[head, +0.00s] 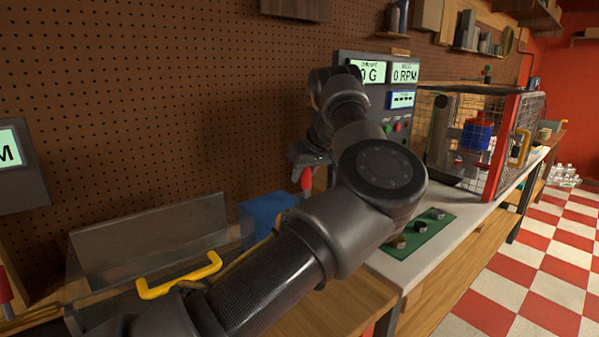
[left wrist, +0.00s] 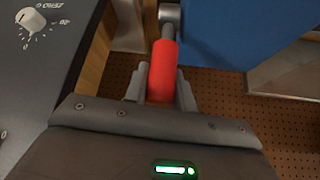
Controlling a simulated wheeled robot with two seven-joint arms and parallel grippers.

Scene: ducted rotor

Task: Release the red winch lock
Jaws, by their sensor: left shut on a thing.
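A red cylindrical grip on a grey metal shaft, which looks like the winch lock handle (left wrist: 164,66), stands between the fingers of my left gripper (left wrist: 160,92) in the left wrist view. The gripper is shut on it. In the head view the red handle (head: 307,179) shows just below my left gripper (head: 306,160), in front of the pegboard and beside a blue box. The lock's mount is mostly hidden in the head view by my left arm. My right gripper does not show.
The blue box (head: 266,207) is close to the handle. A control panel (head: 371,100) with displays stands behind my arm. A clear cover with a yellow handle (head: 180,276) lies at front left. A mesh cage (head: 470,135) stands at right, past a green mat (head: 420,236).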

